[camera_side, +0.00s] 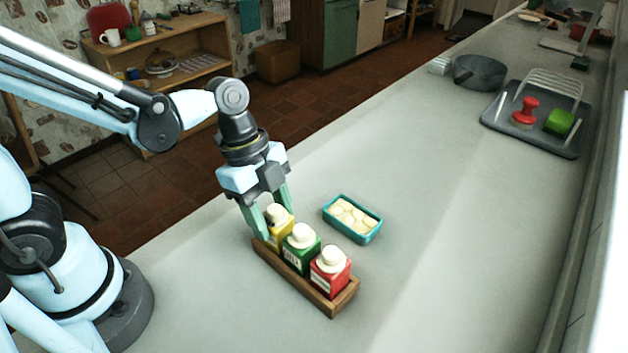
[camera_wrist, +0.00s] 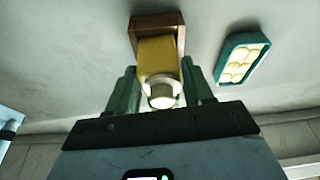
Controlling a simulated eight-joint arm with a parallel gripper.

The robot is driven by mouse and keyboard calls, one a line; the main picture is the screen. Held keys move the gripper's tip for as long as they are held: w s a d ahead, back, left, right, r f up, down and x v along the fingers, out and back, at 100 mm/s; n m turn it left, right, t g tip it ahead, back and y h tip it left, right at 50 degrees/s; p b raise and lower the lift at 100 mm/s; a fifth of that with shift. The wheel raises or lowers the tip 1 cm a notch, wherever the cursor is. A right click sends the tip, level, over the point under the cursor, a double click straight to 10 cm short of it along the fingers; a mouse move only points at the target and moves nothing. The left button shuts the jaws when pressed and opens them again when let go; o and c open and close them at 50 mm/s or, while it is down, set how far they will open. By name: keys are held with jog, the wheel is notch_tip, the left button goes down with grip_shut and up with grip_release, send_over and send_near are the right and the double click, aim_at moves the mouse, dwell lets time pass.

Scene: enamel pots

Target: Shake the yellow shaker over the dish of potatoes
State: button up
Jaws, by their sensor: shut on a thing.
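The yellow shaker (camera_side: 273,238) with a cream top stands upright at the far-left end of a wooden rack. My gripper (camera_side: 268,213) points down and is shut on it, one finger on each side. In the wrist view the yellow shaker (camera_wrist: 157,56) shows between the gripper's fingers (camera_wrist: 160,88), in line with the wooden rack's end. The dish of potatoes (camera_side: 352,218), a small teal dish with pale pieces, sits on the counter right of the rack. It also shows in the wrist view (camera_wrist: 250,40) at upper right.
A green shaker (camera_side: 302,258) and a red shaker (camera_side: 331,282) stand in the same wooden rack (camera_side: 318,300). Farther back are a grey pan (camera_side: 480,72) and a dark tray (camera_side: 492,122) with a red-handled brush and a green sponge. The counter around the dish is clear.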

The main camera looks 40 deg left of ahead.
jog(key=shift+r, duration=0.1)
jog(key=shift+r, duration=2.15)
jog(key=shift+r, duration=0.1)
